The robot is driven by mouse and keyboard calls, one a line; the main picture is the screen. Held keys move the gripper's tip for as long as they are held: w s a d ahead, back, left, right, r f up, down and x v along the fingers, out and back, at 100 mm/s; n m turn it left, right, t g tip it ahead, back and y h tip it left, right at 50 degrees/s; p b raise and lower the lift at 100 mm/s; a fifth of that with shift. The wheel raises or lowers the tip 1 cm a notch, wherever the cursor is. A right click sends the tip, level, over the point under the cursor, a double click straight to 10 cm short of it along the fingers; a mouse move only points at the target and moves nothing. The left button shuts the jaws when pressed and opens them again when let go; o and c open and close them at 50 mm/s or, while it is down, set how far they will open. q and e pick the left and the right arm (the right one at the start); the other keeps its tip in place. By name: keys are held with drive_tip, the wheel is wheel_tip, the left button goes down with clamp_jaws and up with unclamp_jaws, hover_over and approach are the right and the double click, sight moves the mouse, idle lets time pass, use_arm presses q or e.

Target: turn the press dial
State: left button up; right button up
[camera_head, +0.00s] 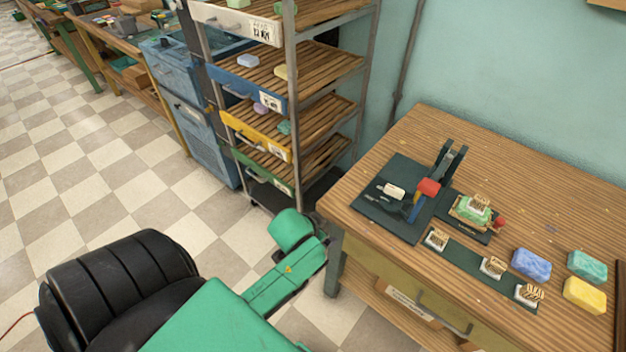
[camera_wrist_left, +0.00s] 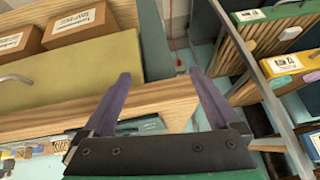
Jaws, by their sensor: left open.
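On the wooden table (camera_head: 400,130), a press stands with dark upright posts (camera_head: 450,160), a red block (camera_head: 429,187) and a blue bar on a dark plate (camera_head: 395,222). A white piece (camera_head: 392,190) lies on the plate. Right of it, a green soap (camera_head: 474,210) sits in a wooden holder with a stamp on top. A small red knob (camera_head: 500,222) is at the holder's right side. I cannot tell which part is the dial. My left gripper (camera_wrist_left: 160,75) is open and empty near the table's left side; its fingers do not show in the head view. My right gripper is not in view.
Several small stamps (camera_head: 493,267) stand on a green strip (camera_head: 465,263) at the table's front. Blue (camera_head: 531,264), teal (camera_head: 587,265) and yellow (camera_head: 584,295) soaps lie right. A shelf rack (camera_head: 290,100) stands left of the table. Cardboard boxes (camera_wrist_left: 78,22) show in the wrist view.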

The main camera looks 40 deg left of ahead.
use_arm(q)
wheel_tip(320, 180, down, 12)
drive_tip(key=s+g+b, duration=0.1)
drive_tip(key=s, duration=0.1)
drive_tip(key=shift+s, duration=0.2)
drive_tip(key=shift+r, duration=0.1)
